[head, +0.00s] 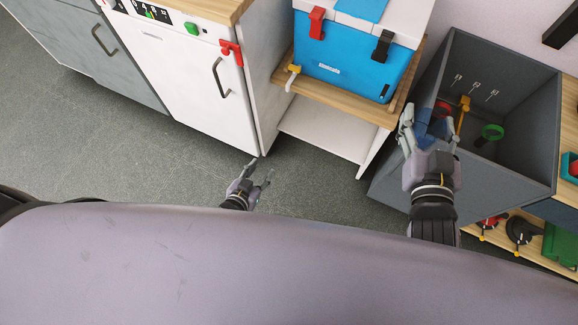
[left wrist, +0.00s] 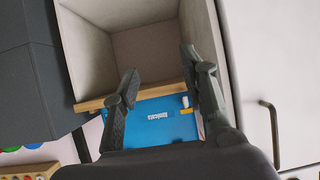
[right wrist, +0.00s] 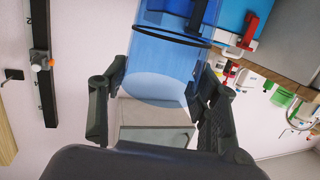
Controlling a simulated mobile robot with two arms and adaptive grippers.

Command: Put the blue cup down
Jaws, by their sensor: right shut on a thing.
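The blue cup (head: 436,130) is see-through and sits between the fingers of my right gripper (head: 428,128), which is shut on it. They are in front of the grey sink-like bin in the head view. In the right wrist view the cup (right wrist: 165,62) fills the space between the fingers of the right gripper (right wrist: 160,90). In the head view the fingers partly hide the cup. My left gripper (head: 256,177) is open and empty, low over the floor; its spread fingers also show in the left wrist view (left wrist: 160,85).
A white cabinet (head: 180,75) stands further left. Grey floor (head: 120,160) is clear in front.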

